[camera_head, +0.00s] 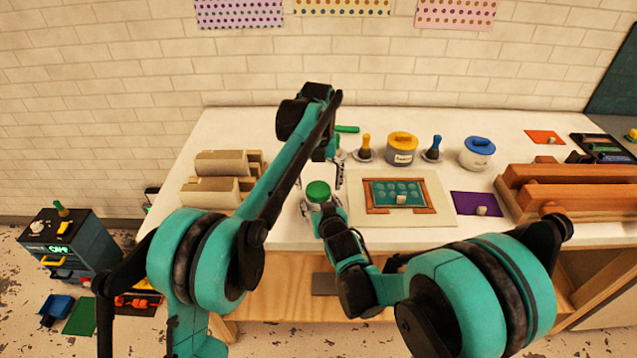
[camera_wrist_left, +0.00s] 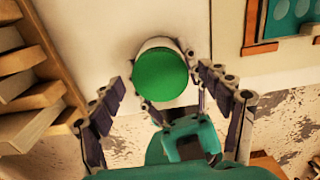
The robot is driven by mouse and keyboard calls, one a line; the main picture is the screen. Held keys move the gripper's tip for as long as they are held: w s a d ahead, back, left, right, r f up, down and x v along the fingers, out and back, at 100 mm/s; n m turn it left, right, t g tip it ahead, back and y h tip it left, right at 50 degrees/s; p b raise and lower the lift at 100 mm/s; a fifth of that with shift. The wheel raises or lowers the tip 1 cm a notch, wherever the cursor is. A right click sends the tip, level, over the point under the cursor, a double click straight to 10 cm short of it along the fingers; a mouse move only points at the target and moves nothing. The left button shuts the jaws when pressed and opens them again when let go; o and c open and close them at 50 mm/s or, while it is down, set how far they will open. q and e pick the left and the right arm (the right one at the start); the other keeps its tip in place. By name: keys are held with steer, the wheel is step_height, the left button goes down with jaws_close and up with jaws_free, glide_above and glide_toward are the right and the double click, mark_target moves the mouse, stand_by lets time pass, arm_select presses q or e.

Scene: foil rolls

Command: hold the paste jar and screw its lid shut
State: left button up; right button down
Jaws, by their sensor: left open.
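The paste jar has a round green lid (camera_head: 318,190) and stands near the table's front edge. In the left wrist view the lid (camera_wrist_left: 161,75) sits on top of the pale jar body (camera_wrist_left: 155,44). My left gripper (camera_head: 321,182) is open above the jar, pointing down. Its fingers (camera_wrist_left: 158,76) lie on either side of the lid with gaps. My right gripper (camera_head: 321,206) reaches in from the front, low at the jar, with its fingers around the body. The lower jar is mostly hidden. Whether the lid is seated fully cannot be seen.
A pale board with a teal panel (camera_head: 398,191) lies right of the jar. Beige rolls in a rack (camera_head: 222,178) lie left. A yellow-lidded jar (camera_head: 401,150), a blue-lidded jar (camera_head: 477,153) and two brushes stand behind. Orange-brown rolls (camera_head: 570,190) lie far right.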

arm_select(q)
steer(key=shift+r, duration=2.2)
steer(key=shift+c, duration=0.3)
